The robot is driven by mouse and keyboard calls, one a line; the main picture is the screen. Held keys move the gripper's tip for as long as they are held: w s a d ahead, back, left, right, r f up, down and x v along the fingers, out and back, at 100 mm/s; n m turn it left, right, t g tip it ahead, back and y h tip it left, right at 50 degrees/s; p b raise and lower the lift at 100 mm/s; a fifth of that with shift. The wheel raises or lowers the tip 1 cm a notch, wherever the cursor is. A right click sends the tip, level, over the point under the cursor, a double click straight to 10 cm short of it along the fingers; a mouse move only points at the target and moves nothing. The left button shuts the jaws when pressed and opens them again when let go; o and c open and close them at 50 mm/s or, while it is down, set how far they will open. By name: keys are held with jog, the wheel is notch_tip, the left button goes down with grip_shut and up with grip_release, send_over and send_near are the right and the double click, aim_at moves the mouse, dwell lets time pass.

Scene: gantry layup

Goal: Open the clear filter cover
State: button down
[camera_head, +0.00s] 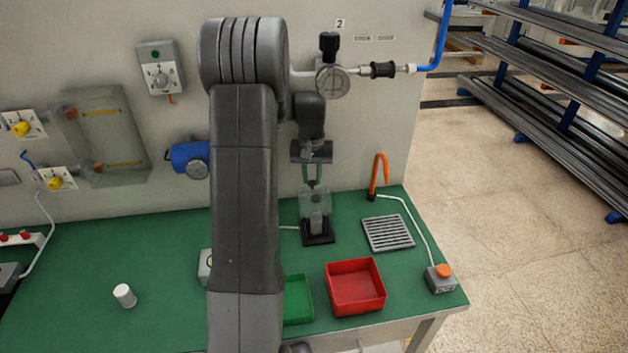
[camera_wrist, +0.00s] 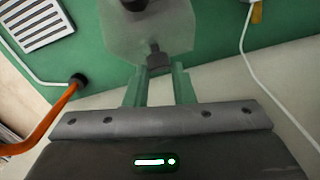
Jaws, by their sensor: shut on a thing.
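The clear filter cover (camera_head: 312,204) stands on a black base (camera_head: 318,240) at the back of the green bench, with a grey cylindrical part (camera_head: 316,225) showing inside or behind it. My gripper (camera_head: 314,181) reaches down to it from above, its green fingers at a small dark handle on the cover. In the wrist view the clear cover (camera_wrist: 140,35) fills the upper middle, and my gripper (camera_wrist: 158,70) is shut on the dark handle (camera_wrist: 156,55) at its edge. I cannot tell whether the cover has tilted or lifted.
A red bin (camera_head: 355,287) and a green bin (camera_head: 298,299) stand in front. A white cylinder (camera_head: 124,295) stands at left. A pressure gauge (camera_head: 332,82) is on the wall above.

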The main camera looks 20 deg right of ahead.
jog(key=shift+w+f, duration=0.45)
jog(key=shift+w, duration=0.4)
jog(key=c, duration=1.3)
grip_release()
jog(key=shift+w+a, duration=0.1)
jog(key=shift+w, duration=0.05)
jog(key=shift+o, duration=0.2)
